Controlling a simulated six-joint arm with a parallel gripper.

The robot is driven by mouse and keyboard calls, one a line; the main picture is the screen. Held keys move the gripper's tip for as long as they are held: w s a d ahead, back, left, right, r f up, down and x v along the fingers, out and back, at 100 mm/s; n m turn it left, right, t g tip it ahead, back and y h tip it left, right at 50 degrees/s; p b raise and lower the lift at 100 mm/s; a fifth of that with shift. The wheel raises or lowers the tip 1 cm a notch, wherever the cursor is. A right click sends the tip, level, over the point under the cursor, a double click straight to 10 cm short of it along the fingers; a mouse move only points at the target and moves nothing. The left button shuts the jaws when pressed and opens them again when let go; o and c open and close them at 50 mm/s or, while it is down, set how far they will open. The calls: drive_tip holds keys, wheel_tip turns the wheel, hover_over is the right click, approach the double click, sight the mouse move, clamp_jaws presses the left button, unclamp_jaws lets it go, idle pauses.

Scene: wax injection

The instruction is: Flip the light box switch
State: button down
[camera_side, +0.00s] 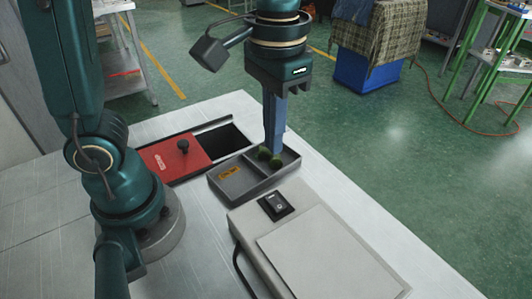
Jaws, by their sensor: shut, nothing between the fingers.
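The light box (249,225) is a pale grey box with a flat light panel (331,262), at the front right of the table. Its black rocker switch (277,206) sits on the top near the back left corner. My gripper (273,152) points straight down with its long blue-grey fingers together and nothing held. Its fingertips are over the dark grey tray, behind the switch and apart from it. Dark green pieces (269,158) lie in the tray by the fingertips. Whether the fingers touch them I cannot tell.
The grey divided tray (232,191) stands just behind the light box and has an orange label. A red lid (174,158) with a black knob lies left of a dark opening (226,141) in the table. A black cable (238,262) runs along the box's left side.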

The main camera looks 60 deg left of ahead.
sight(272, 198)
drive_tip(key=shift+r, duration=1.55)
drive_tip(key=shift+d+r, duration=0.1)
drive_tip(key=shift+d, duration=0.05)
wheel_tip(272, 198, down, 14)
drive_tip(key=shift+f, duration=0.1)
